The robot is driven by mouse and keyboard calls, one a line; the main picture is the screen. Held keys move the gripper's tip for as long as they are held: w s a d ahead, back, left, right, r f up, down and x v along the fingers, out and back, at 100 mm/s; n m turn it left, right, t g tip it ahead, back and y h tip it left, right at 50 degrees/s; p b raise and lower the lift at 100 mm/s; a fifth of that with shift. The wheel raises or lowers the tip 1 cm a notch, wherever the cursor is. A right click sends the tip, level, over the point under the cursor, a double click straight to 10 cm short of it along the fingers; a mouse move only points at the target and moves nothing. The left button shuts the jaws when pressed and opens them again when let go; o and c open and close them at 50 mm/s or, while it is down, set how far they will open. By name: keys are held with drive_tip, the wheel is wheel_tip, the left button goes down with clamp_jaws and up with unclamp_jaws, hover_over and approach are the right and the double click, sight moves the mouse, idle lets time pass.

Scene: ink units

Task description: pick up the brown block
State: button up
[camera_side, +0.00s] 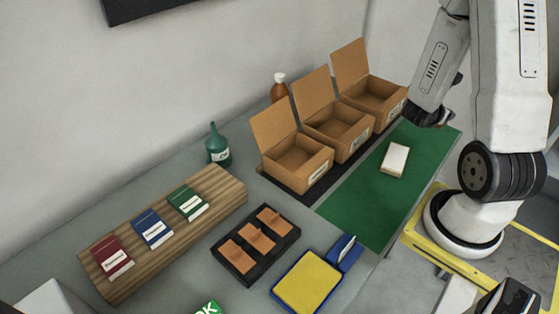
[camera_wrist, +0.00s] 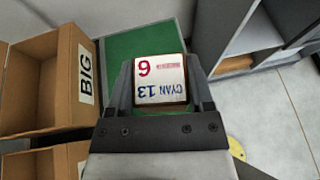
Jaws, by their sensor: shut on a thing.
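In the wrist view a brown block (camera_wrist: 160,104) with a white label on top sits between the two fingers of my gripper (camera_wrist: 161,92). My gripper is shut on this block. In the side view my gripper (camera_side: 430,117) is at the upper right, over the far end of the green mat, and whatever it holds is hidden there. A white-topped block with brown sides (camera_side: 395,160) shows on the mat below and left of it.
Open cardboard boxes (camera_side: 295,160) stand along the left of the green mat (camera_side: 362,215); one with a BIG label (camera_wrist: 85,72) is close to my left finger. A wooden rack (camera_side: 225,190), a black tray (camera_side: 286,249) and a yellow pad (camera_side: 308,282) lie nearer the camera.

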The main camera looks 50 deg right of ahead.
drive_tip(key=shift+s+a+r, duration=0.4)
drive_tip(key=shift+s+a, duration=0.15)
drive_tip(key=shift+a, duration=0.2)
idle(0.4)
